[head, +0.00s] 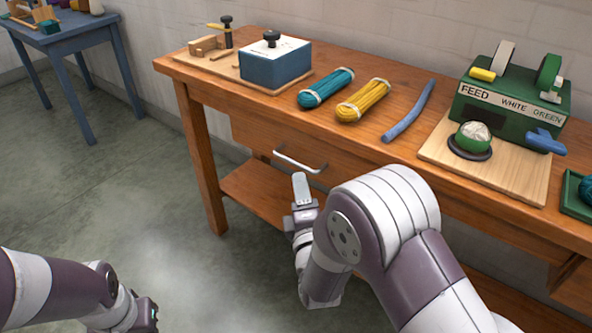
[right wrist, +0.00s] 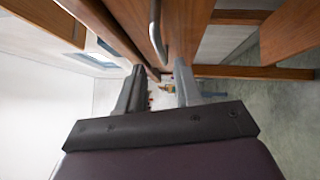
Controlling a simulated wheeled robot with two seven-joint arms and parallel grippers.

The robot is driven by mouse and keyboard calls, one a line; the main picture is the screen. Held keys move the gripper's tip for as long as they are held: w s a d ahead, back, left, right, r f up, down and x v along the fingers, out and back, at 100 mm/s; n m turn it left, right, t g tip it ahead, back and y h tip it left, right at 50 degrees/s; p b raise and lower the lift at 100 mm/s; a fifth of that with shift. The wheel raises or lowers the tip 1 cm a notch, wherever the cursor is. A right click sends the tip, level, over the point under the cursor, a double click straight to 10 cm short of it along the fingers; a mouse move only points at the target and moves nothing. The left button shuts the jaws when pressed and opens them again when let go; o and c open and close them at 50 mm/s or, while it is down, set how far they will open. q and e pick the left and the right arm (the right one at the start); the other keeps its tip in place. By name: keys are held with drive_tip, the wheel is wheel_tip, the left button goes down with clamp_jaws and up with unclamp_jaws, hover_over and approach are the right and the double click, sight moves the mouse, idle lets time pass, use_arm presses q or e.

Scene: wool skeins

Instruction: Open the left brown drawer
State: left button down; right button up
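The left brown drawer (head: 250,138) is in the wooden workbench's front, below the tabletop, and looks flush with it. Its pale bar handle (head: 298,160) shows in front of the drawer and also in the right wrist view (right wrist: 155,32). My right gripper (head: 302,190) is just below and in front of the handle. In the right wrist view my right gripper's fingers (right wrist: 159,68) are apart with nothing gripped, and the handle lies ahead of the gap. My left gripper (head: 146,316) is low at the bottom left, away from the bench; its fingers cannot be made out.
On the workbench (head: 400,155) lie a teal skein (head: 326,88), a yellow skein (head: 363,100) and a blue rod (head: 408,112). A blue box (head: 275,65) and a green feed machine (head: 510,105) stand there too. A lower shelf (head: 255,190) runs below the drawer.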

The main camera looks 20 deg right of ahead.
sight(296, 162)
drive_tip(key=w, duration=0.2)
drive_tip(key=w+b, duration=0.1)
drive_tip(key=w, duration=0.2)
drive_tip(key=w+d+r, duration=0.1)
drive_tip(key=w, duration=0.1)
drive_tip(key=shift+w+b, duration=0.35)
drive_tip(key=shift+b, duration=0.05)
clamp_jaws()
